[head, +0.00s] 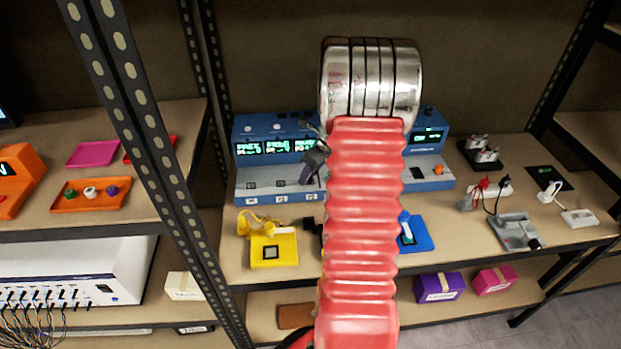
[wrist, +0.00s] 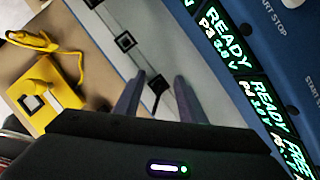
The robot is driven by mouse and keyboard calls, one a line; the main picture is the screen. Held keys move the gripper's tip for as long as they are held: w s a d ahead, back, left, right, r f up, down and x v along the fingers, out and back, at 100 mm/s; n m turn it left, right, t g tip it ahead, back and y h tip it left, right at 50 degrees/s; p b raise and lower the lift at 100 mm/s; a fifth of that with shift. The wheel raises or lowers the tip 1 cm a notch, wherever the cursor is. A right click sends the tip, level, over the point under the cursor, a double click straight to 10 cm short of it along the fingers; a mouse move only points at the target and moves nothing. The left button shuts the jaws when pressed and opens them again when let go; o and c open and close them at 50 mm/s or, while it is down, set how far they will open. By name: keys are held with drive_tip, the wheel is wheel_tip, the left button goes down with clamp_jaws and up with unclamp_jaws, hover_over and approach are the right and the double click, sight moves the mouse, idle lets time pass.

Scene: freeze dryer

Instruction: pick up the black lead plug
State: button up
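A black lead (head: 501,186) shows at the right of the shelf in the head view, beside a red lead (head: 483,184), at a white block. Its plug is too small to make out clearly. My gripper (head: 309,168) is far to its left, over the front of the blue console. In the wrist view my gripper's two fingers (wrist: 156,82) stand apart with nothing visibly held between them. The black lead is not in the wrist view.
The blue console (head: 270,133) has lit READY displays. A yellow device (head: 273,249) stands in front of it at left. A blue device (head: 421,236) and a grey device (head: 515,229) lie to the right. A dark perforated post (head: 150,160) rises at left. My red arm hides the middle.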

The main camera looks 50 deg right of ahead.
drive_tip(key=shift+c, duration=0.5)
clamp_jaws()
wheel_tip(320, 180, up, 10)
drive_tip(key=shift+r, duration=0.1)
idle(0.5)
idle(0.5)
drive_tip(key=shift+f, duration=2.45)
